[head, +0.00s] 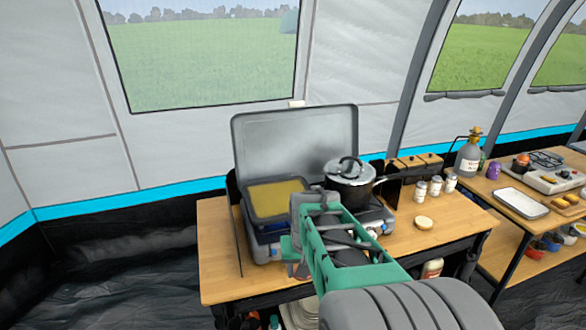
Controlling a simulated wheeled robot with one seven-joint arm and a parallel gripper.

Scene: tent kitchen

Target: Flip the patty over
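I cannot pick out a patty for certain. A yellowish square pan or griddle (276,199) sits on the left side of an open grey camping stove (262,241); no separate patty shows on it. A small pale tan disc (424,223) lies on the wooden table right of the stove; I cannot tell what it is. My gripper (297,250) is at the end of my green and grey arm, over the front of the stove, just below and right of the yellowish pan. My arm hides part of the stove front, and the fingers are too unclear to read.
A lidded pot (350,184) stands on the stove's right side, close to my arm. The raised stove lid (296,140) stands behind. Small white shakers (436,187) and a grey bottle (468,158) stand to the right. The table's front right (440,236) is clear.

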